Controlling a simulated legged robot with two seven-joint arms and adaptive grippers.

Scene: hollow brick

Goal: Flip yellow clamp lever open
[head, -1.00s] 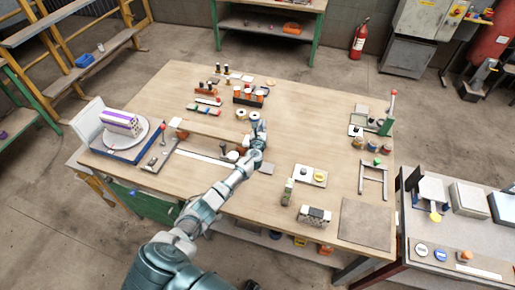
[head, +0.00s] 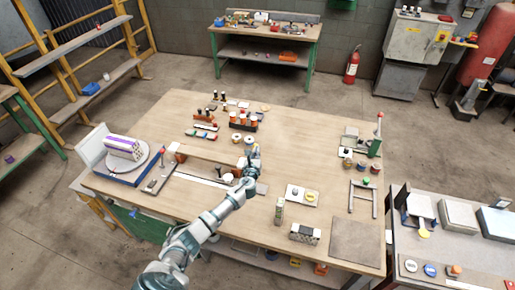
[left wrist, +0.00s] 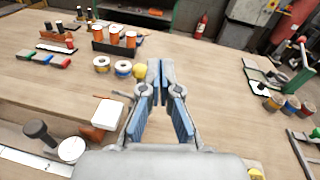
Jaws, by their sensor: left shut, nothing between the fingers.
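My left gripper (head: 253,152) is over the middle of the workbench (head: 330,120), shut and empty. In the left wrist view its fingertips (left wrist: 154,68) meet at the front. A small yellow rounded piece (left wrist: 139,71) shows just left of the fingertips there; I cannot tell whether it belongs to the clamp lever or whether the fingers touch it. No lever shape can be made out for certain. My right gripper is not in view.
A green stand with a red knob (head: 377,135) is at the right edge. The bench between the gripper and that stand is mostly clear.

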